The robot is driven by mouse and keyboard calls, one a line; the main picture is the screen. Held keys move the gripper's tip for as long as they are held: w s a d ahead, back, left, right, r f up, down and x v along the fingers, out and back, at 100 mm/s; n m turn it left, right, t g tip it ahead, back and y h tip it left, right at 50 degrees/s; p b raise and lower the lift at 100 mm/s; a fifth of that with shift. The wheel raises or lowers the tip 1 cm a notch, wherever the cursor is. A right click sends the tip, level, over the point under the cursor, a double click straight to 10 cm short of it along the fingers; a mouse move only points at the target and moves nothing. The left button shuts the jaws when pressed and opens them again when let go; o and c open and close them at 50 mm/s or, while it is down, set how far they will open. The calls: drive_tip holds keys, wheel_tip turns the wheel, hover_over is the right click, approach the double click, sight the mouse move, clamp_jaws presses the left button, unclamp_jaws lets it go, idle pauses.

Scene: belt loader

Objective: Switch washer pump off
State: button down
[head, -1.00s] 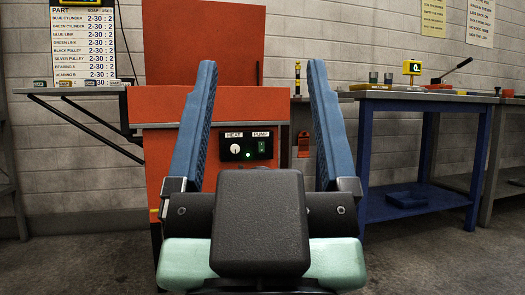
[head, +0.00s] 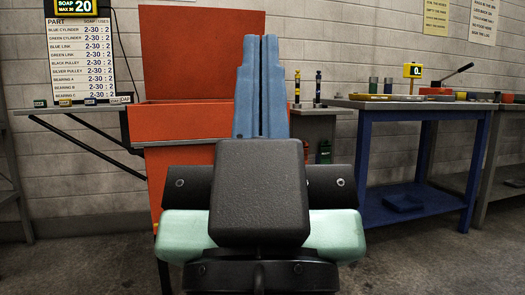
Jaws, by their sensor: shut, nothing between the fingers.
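The washer is a red-orange cabinet (head: 178,180) with a raised lid (head: 203,50) behind it. My gripper (head: 262,40) is in front of the cabinet, its two blue fingers pressed together and pointing up in the picture, with nothing between them. The control panel with the heat knob and the pump switch is hidden behind my fingers and gripper body, so the switch position cannot be seen now. In the view from a second ago, a green light glows on that panel beside the pump switch.
A sign listing parts and soap uses (head: 80,60) stands above a grey shelf (head: 70,109) at left. Floor shows at right.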

wheel_tip(320, 180, up, 19)
drive_tip(key=p, duration=1.6)
